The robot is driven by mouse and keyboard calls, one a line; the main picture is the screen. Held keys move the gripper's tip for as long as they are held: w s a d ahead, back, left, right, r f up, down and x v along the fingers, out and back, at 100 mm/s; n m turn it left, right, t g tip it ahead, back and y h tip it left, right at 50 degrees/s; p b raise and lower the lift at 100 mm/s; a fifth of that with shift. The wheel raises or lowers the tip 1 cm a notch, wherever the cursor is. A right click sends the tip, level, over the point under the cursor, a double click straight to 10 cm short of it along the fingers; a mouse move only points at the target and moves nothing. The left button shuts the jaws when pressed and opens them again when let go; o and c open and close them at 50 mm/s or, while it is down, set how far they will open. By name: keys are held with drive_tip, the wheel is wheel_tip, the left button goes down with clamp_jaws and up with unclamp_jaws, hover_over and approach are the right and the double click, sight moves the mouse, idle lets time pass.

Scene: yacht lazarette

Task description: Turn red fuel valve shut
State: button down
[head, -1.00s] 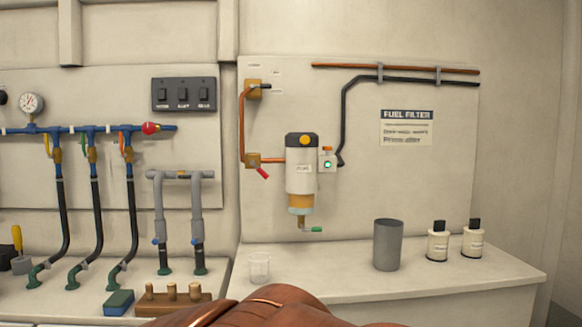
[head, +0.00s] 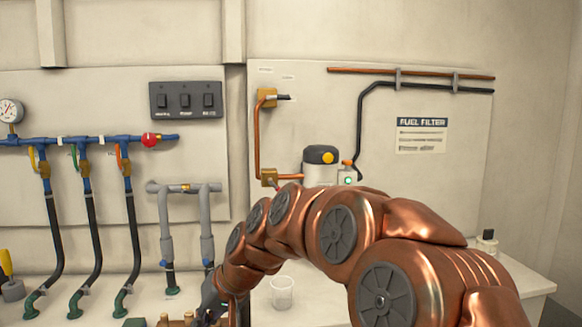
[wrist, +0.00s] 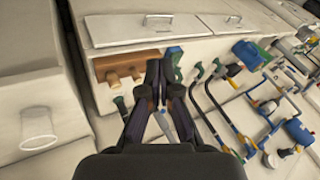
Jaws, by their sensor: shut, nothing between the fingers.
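The fuel valve is a brass block (head: 269,177) on the copper pipe left of the fuel filter (head: 320,172). Only a sliver of its red handle (head: 277,185) shows above my arm; the rest is hidden. My gripper (wrist: 158,72) is shut and empty in the wrist view, pointing down over the counter near a wooden block with pegs (wrist: 125,64). In the head view my gripper (head: 210,303) is low, left of and well below the valve. The valve cannot be made out in the wrist view.
A clear cup (head: 282,293) stands on the counter right of my gripper; it also shows in the wrist view (wrist: 38,128). Grey pipes (head: 207,240) and black hoses (head: 92,235) rise at left. A red knob (head: 149,140) ends the blue manifold. A blue sponge (wrist: 173,56) lies near the block.

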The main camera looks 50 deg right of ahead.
drive_tip(key=w+d+r+m+t+h+p, duration=0.1)
drive_tip(key=w+d+r+m+t+p, duration=0.25)
drive_tip(key=d+r, duration=0.9)
drive_tip(key=m+t+h+p, duration=0.4)
drive_tip(key=m+h+p, duration=0.1)
approach(278, 189)
drive_tip(key=s+d+r, duration=0.3)
drive_tip(key=s+r, duration=0.1)
drive_tip(key=s, duration=0.1)
drive_tip(key=a+f+p+x, duration=0.1)
drive_tip(key=x, duration=0.5)
drive_tip(key=a+f+p+x, duration=0.1)
drive_tip(key=p+x, duration=0.1)
drive_tip(key=x, duration=0.4)
drive_tip(key=shift+d+f, duration=0.15)
drive_tip(key=shift+d, duration=0.15)
drive_tip(key=shift+f+n, duration=0.15)
drive_tip(key=shift+n, duration=0.1)
drive_tip(key=shift+f+b, duration=0.1)
drive_tip(key=shift+b, duration=0.35)
